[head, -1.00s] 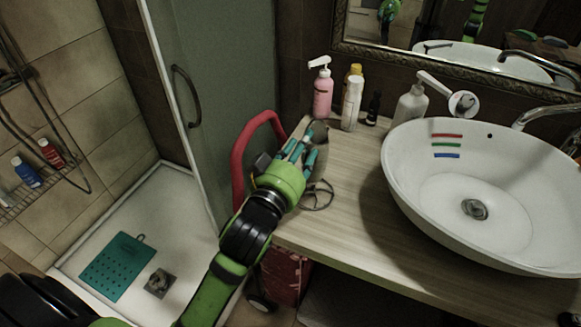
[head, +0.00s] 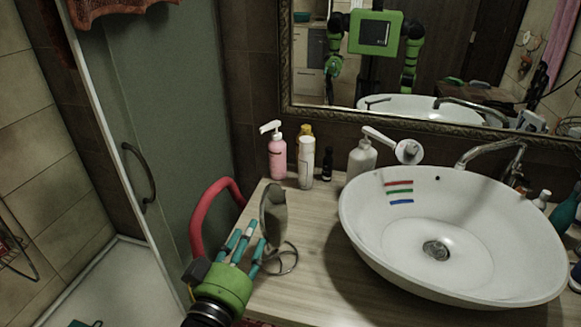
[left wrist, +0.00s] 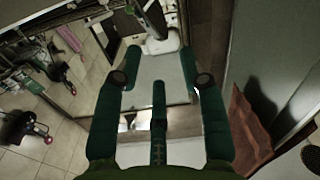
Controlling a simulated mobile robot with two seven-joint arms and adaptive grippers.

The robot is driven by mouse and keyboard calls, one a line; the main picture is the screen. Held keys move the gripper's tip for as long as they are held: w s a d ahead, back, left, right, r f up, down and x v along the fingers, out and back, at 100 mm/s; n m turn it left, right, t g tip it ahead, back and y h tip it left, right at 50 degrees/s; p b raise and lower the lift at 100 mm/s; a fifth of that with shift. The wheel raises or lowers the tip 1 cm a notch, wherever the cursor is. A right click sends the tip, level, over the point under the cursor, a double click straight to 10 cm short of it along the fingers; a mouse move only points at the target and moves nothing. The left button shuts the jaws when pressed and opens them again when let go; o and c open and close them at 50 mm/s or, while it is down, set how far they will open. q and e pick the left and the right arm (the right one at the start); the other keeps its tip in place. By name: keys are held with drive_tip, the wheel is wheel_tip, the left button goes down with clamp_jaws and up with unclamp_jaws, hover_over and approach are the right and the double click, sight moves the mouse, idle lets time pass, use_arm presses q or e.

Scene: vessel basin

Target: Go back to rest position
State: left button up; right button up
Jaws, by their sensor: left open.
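My left gripper (head: 247,243) is at the left end of the wooden counter in the head view, with its teal fingers spread and pointing up. In the left wrist view its fingers (left wrist: 160,72) stand apart with nothing between them. A round stand mirror (head: 273,213) on the counter is just beyond the fingers in the picture; I cannot tell whether they touch. My right gripper is not directly in view.
The white basin (head: 365,235) fills the counter's right part. A pink pump bottle (head: 277,158), a white bottle (head: 306,165) and a white dispenser (head: 361,160) stand behind.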

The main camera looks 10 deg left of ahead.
use_arm(q)
drive_tip(key=s+a+f+m+g, duration=0.1)
drive_tip(key=s+f+g, duration=0.25)
drive_tip(key=f, duration=0.45)
drive_tip(key=s+a+f+m+g, duration=0.1)
drive_tip(key=s+f+g, duration=0.25)
drive_tip(key=f, duration=0.45)
drive_tip(key=s+f+m+g, duration=0.3)
drive_tip(key=s+f+g, duration=0.55)
drive_tip(key=s, duration=0.25)
wheel_tip(320, 180, down, 24)
drive_tip(key=s, duration=0.3)
drive_tip(key=s+a+f+g, duration=0.1)
drive_tip(key=s+a+f, duration=0.2)
drive_tip(key=s+f, duration=0.9)
drive_tip(key=shift+s+f+y, duration=0.3)
drive_tip(key=shift+s+f, duration=0.1)
drive_tip(key=shift+s, duration=0.65)
drive_tip(key=shift+a, duration=0.1)
